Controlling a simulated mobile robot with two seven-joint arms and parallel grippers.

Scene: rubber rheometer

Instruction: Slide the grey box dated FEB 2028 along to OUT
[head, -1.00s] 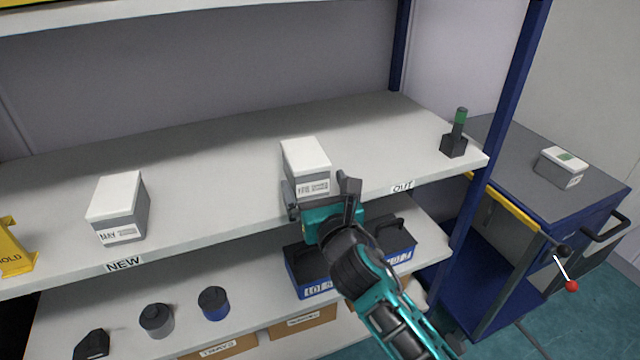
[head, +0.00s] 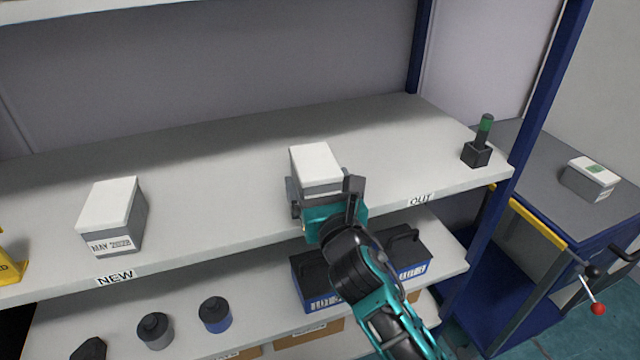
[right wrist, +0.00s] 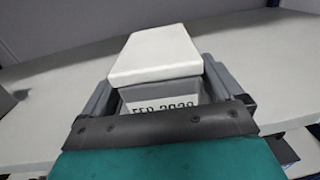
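The grey box with a white lid (head: 315,164) stands upright on the middle shelf, left of the OUT label (head: 421,199). In the right wrist view the same box (right wrist: 160,62) shows a partly covered label reading FEB 2028. My right gripper (head: 328,192) is at the box's front, with one finger on each side of it. The fingers look still apart at about their earlier spacing; whether they touch the sides is hard to see. My left gripper is not in view.
A similar box marked MAY 2028 (head: 112,218) stands behind the NEW label (head: 115,278). A black stand with a green-topped handle (head: 480,142) is near the shelf's right end. The shelf between the FEB box and OUT is clear. A blue post (head: 545,90) bounds the right end.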

